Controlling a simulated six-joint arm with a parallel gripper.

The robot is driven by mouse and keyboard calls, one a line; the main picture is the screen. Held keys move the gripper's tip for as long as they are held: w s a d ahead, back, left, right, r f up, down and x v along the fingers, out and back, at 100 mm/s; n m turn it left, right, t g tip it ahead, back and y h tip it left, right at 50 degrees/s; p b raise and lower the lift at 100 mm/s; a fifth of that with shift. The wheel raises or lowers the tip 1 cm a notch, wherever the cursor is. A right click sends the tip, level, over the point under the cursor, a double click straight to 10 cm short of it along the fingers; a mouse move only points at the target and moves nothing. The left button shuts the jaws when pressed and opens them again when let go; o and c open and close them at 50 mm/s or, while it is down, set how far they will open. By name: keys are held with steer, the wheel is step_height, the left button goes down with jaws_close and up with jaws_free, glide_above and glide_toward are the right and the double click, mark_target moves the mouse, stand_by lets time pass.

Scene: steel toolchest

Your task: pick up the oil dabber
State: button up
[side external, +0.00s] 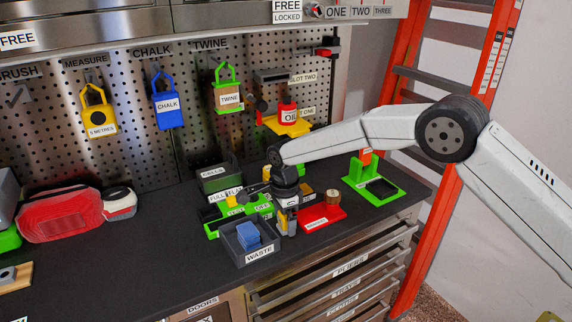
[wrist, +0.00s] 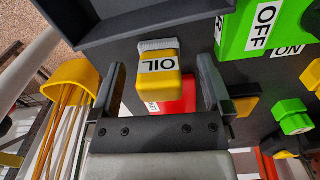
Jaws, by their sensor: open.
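The oil dabber (wrist: 158,82), a yellow block with a pale top edge and a white OIL label, shows in the wrist view. It lies between the two fingers of my gripper (wrist: 160,65), with a visible gap on each side. The fingers are open. A red part with a white label (wrist: 172,105) shows beyond the dabber's lower end. In the side external view my gripper (side external: 287,218) points down at the worktop, just right of the waste bin. The dabber is mostly hidden there by the gripper.
The dark waste bin (side external: 266,256) with a blue block stands close beside the gripper. A green holder (side external: 217,233) is behind it, and a red stand (side external: 322,217) is to the right.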

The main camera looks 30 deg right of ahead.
steer(key=shift+f, duration=0.45)
jaws_close()
stand_by(0.3)
steer(key=shift+r, duration=0.2)
steer(key=shift+r, duration=0.55)
steer(key=s+d+r, duration=0.3)
steer(key=s+r, duration=0.8)
steer(key=s, duration=0.2)
steer(key=shift+s+d+r, duration=0.15)
steer(key=shift+s+r, duration=0.1)
steer(key=shift+s, duration=0.05)
